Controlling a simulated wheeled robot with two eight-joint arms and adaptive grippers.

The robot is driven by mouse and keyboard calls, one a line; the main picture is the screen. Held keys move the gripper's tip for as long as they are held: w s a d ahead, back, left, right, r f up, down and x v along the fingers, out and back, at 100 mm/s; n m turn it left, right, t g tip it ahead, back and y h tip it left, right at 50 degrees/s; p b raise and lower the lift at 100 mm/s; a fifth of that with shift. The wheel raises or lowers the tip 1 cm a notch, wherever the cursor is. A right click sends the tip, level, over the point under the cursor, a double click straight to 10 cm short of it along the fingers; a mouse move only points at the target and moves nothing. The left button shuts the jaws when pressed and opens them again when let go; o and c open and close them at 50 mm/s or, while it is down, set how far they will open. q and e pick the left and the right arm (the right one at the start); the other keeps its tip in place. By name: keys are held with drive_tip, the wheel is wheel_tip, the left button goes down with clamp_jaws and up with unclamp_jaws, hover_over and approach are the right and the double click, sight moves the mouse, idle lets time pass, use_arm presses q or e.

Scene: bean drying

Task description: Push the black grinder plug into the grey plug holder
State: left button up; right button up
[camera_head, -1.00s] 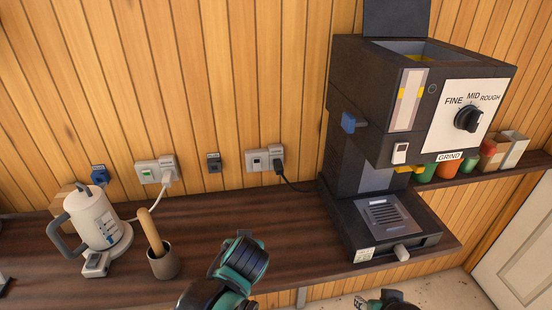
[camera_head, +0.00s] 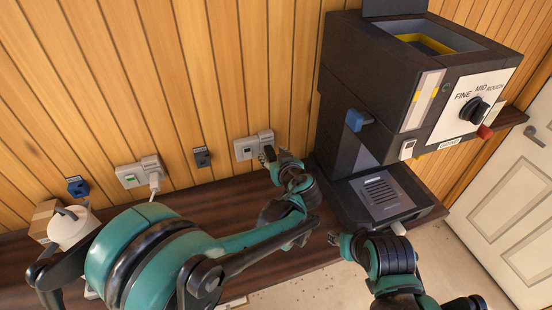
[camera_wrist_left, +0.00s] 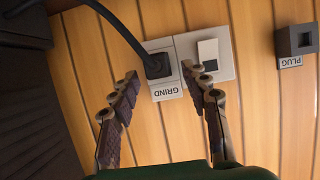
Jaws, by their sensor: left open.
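The black grinder plug (camera_wrist_left: 157,66) sits in the wall socket labelled GRIND (camera_wrist_left: 167,90), its black cable curving off to the upper left of the left wrist view.
The grinder (camera_head: 395,110) stands just right of the socket. Another socket with a white plug (camera_head: 143,172), a blue holder (camera_head: 77,187) and a white kettle (camera_head: 72,228) are to the left. My right arm is low in front of the grinder; its fingers are unclear.

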use_arm(q)
drive_tip(key=shift+x, duration=1.2)
clamp_jaws()
drive_tip(key=shift+s, duration=0.1)
drive_tip(key=shift+s, duration=0.1)
drive_tip(key=shift+s+d, duration=0.1)
